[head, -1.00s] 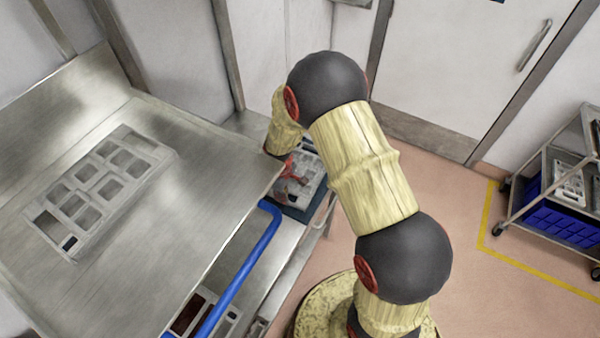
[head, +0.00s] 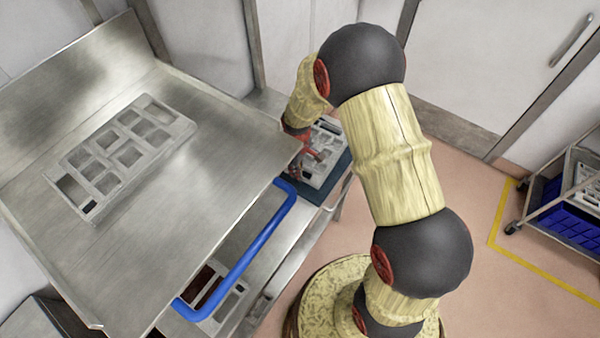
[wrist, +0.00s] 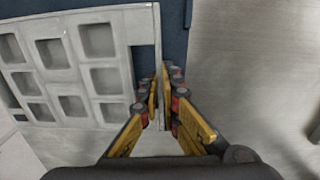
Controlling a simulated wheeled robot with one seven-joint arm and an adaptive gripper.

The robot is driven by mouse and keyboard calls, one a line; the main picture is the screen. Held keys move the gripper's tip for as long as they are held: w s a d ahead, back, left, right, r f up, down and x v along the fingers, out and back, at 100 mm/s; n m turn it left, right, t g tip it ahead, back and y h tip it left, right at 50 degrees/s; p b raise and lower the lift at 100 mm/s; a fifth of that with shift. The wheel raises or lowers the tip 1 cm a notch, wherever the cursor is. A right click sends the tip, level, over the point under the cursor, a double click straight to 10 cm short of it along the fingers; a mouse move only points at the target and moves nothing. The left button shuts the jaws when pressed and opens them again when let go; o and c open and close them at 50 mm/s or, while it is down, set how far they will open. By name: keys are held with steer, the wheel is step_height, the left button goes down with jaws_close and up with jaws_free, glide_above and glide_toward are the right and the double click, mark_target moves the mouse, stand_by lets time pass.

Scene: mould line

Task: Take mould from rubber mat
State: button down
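A pale grey mould (wrist: 82,68) with several square pockets fills the left of the wrist view; in the head view (head: 328,152) it lies on the lower bench. The dark blue rubber mat (wrist: 173,30) shows along its right side and under it; the mat also shows in the head view (head: 337,180). My gripper (wrist: 164,88) points down at the mould's right edge. Its fingers are close together, with a thin pale strip of the rim between them. In the head view my gripper (head: 315,155) is partly hidden by my wrist. The mould appears flat on the mat.
A similar multi-pocket tray (head: 125,155) lies on the raised steel table (head: 215,165) at left. A blue rail (head: 245,255) runs along that table's edge close to my arm. A trolley with a blue crate (head: 575,215) stands at far right. Floor between is clear.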

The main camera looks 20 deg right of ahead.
step_height(320, 180, up, 7)
step_height(320, 180, up, 4)
steer(key=p, duration=0.2)
steer(key=shift+r+p, duration=0.1)
steer(key=shift+p, duration=0.2)
steer(key=shift+s, duration=0.1)
